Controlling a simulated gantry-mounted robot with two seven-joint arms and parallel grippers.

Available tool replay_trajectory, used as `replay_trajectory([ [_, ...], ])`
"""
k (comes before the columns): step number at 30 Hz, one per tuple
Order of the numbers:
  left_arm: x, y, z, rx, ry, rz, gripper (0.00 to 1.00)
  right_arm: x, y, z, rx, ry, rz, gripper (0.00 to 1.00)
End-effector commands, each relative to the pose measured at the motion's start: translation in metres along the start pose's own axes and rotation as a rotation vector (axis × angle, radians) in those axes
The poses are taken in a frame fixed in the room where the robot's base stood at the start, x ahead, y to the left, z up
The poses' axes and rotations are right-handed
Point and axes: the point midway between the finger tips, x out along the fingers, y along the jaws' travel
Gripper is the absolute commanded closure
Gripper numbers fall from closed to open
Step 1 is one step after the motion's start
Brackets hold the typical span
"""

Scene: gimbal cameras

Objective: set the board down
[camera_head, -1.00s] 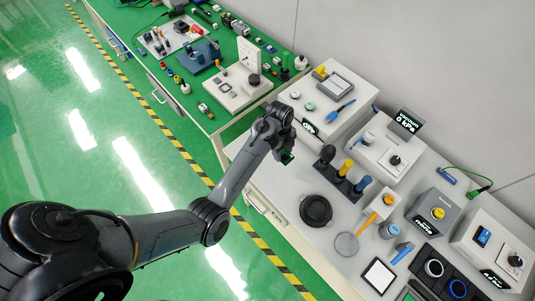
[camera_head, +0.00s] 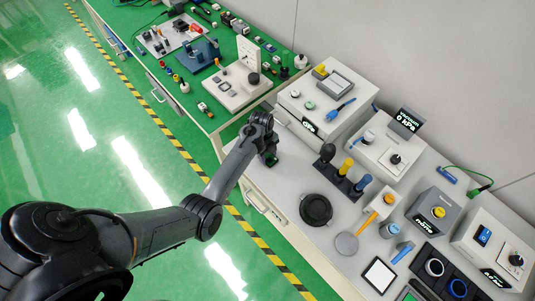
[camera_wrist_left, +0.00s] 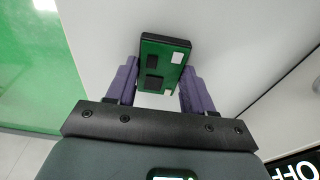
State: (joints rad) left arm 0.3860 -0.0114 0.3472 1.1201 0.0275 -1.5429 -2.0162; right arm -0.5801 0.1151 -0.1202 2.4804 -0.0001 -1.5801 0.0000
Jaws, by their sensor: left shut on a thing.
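The board (camera_wrist_left: 163,62) is a small green circuit board with black chips and a white square part. In the left wrist view it sits between the two purple fingers of my left gripper (camera_wrist_left: 160,85), which is shut on it. In the head view my left gripper (camera_head: 270,161) is over the left end of the grey-white table (camera_head: 283,190), and the board shows only as a small dark green patch. I cannot tell whether the board touches the table top. My right gripper is not in view.
A white instrument box (camera_head: 325,105) stands just right of my left gripper. A round black dish (camera_head: 316,209) and a rack with coloured handles (camera_head: 345,180) stand nearer the middle. The table top around the gripper is bare. A green bench (camera_head: 190,85) lies beyond.

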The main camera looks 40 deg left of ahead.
Motion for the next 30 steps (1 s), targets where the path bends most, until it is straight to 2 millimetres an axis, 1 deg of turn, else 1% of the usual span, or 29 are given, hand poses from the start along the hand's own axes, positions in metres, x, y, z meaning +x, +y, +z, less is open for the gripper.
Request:
replay_trajectory([
  [9, 0.003, 0.000, 0.001, -0.001, 0.000, 0.000, 0.77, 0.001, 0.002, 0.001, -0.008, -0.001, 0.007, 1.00],
  [10, 0.003, 0.000, 0.001, -0.001, 0.000, 0.000, 0.46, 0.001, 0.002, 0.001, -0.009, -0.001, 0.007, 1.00],
  [12, 0.003, 0.000, 0.001, -0.001, 0.000, 0.000, 0.36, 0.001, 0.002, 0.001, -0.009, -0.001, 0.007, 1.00],
  [15, 0.002, 0.000, 0.001, -0.001, 0.000, 0.000, 0.22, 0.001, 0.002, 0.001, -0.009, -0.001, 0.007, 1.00],
  [25, 0.000, 0.000, 0.000, 0.000, 0.000, -0.001, 0.22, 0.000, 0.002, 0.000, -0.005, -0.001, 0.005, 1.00],
  [28, -0.007, -0.001, 0.000, 0.000, -0.001, -0.002, 0.22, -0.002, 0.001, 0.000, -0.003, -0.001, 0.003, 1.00],
  [30, -0.015, -0.001, 0.000, -0.001, -0.001, -0.002, 0.22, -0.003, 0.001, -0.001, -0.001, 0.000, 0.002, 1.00],
])
